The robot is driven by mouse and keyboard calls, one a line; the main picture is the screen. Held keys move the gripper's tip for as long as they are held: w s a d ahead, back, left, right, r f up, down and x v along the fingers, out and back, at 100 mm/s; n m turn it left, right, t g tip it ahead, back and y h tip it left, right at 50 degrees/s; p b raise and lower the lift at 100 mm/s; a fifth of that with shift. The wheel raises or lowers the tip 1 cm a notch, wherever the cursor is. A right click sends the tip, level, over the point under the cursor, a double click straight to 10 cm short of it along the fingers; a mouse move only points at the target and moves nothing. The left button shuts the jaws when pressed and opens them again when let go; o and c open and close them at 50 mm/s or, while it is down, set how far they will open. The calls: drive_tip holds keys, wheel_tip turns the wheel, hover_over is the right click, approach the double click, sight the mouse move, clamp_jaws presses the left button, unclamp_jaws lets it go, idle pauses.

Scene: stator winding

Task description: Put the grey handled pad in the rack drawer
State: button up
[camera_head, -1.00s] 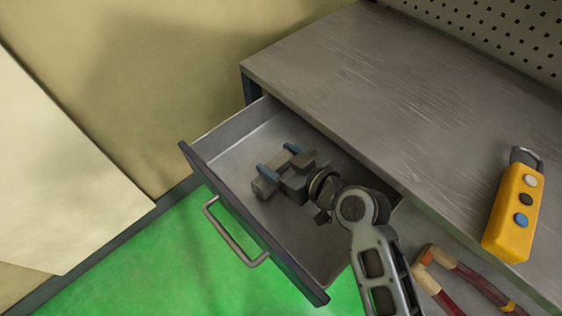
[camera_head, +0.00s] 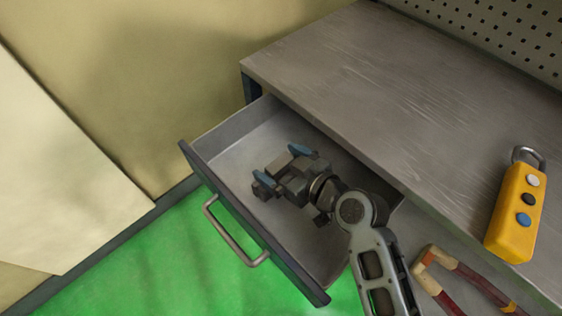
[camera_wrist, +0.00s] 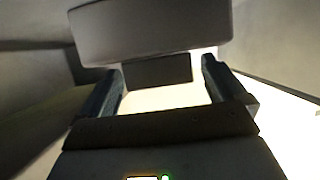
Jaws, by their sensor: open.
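My gripper (camera_head: 282,165) is inside the open rack drawer (camera_head: 224,186), with its blue-grey fingertips spread apart. In the wrist view my gripper (camera_wrist: 158,75) is also open, one finger on each side. The grey pad (camera_wrist: 150,30) fills the top of the wrist view as a broad block. Its darker handle (camera_wrist: 157,70) lies between the fingertips, with gaps visible at both sides. In the head view my gripper hides most of the pad, and its contact with the drawer floor cannot be told.
The drawer's front handle (camera_head: 234,238) faces the green floor (camera_head: 170,265). The grey worktop (camera_head: 370,85) is above the drawer on the right. A yellow button box (camera_head: 514,220) and red-handled pliers (camera_head: 470,283) lie at the right. Bare drawer floor shows around my gripper.

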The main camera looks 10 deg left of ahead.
drive_tip(key=shift+s+d+r, duration=0.1)
drive_tip(key=shift+d+r, duration=0.1)
drive_tip(key=shift+r, duration=0.05)
drive_tip(key=v, duration=0.7)
drive_tip(key=shift+r, duration=0.1)
drive_tip(key=shift+c, duration=0.3)
idle(0.8)
